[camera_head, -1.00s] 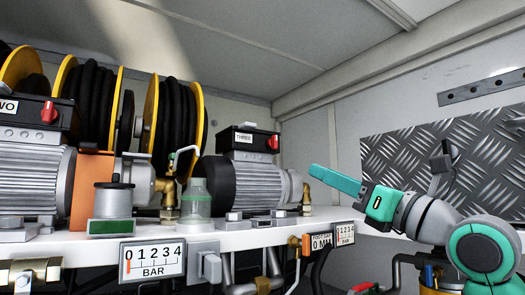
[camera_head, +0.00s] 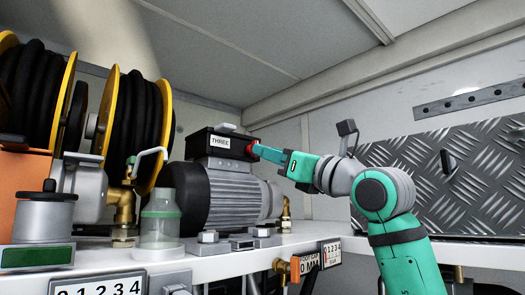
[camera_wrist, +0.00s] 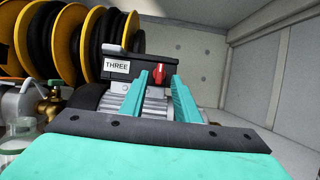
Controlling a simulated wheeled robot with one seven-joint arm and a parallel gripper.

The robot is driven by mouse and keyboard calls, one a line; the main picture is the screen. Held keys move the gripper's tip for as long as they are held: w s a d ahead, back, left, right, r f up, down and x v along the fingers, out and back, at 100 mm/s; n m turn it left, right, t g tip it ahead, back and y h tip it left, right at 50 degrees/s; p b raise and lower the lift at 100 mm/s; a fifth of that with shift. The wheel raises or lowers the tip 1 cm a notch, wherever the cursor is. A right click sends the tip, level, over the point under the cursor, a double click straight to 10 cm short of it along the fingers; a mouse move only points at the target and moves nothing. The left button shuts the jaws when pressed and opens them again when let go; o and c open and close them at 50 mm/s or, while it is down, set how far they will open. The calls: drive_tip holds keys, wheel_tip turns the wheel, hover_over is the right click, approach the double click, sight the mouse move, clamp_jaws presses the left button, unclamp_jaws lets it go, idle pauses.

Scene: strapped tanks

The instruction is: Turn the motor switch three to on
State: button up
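The motor labelled THREE (camera_head: 230,195) stands on the white shelf, with a black box (camera_head: 205,143) on top. The red motor switch three (camera_wrist: 157,74) is on the box's front face, right of the label. In the head view the tip of my gripper (camera_head: 258,150) overlaps the red switch (camera_head: 251,149) and hides part of it. In the wrist view my gripper (camera_wrist: 159,78) is open, its two teal fingers apart, and the switch shows between their tips. I cannot tell whether the fingers touch it.
Yellow hose reels (camera_head: 130,120) stand behind the motor on the left. A clear bottle (camera_head: 160,218) and brass fittings (camera_head: 124,212) are left of it on the shelf (camera_head: 225,259). A tread-plate panel (camera_head: 450,180) is at the right. Free air lies right of the motor.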

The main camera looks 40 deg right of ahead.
drive_tip(key=shift+x, duration=1.75)
drive_tip(key=shift+s, duration=0.1)
clamp_jaws()
drive_tip(key=shift+m, duration=0.4)
drive_tip(key=m+g+h, duration=0.1)
drive_tip(key=m+h, duration=0.1)
drive_tip(key=m, duration=0.5)
drive_tip(key=m+g+h, duration=0.2)
drive_tip(key=m+h, duration=0.1)
drive_tip(key=m, duration=0.4)
drive_tip(key=m+g+h, duration=0.2)
drive_tip(key=m, duration=0.5)
drive_tip(key=shift+a+r+m+h, duration=0.3)
drive_tip(key=shift+a, duration=0.05)
